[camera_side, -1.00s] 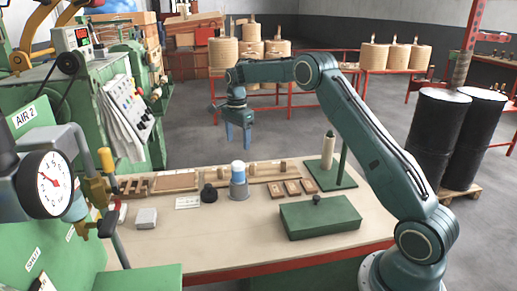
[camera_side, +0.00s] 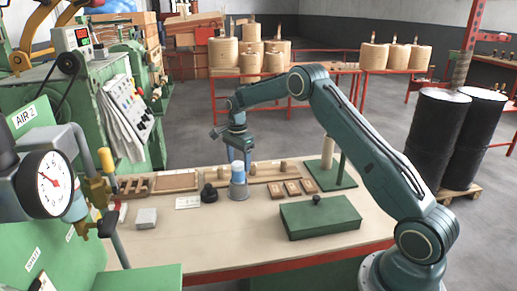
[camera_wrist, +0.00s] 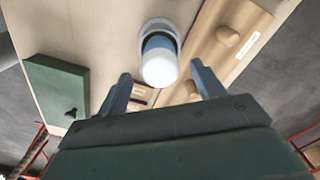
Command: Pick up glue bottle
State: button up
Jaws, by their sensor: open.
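The glue bottle (camera_side: 238,180) is a blue bottle with a white cap in a grey holder, standing upright on the workbench in the side view. In the wrist view the bottle (camera_wrist: 160,58) shows from above, its white cap towards me, just beyond the gap between my fingers. My gripper (camera_side: 239,160) is at the far side of the bottle in the side view, its fingers partly hidden behind the cap. In the wrist view my gripper (camera_wrist: 160,88) is open and empty.
A green box with a black knob (camera_side: 320,217) stands at the bench's front right. A spool on a green stand (camera_side: 328,150) rises to the right.

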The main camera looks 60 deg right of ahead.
aim_at(238, 171)
jog(key=shift+a+f, duration=0.2)
jog(key=shift+f, duration=2.35)
jog(key=c, duration=1.1)
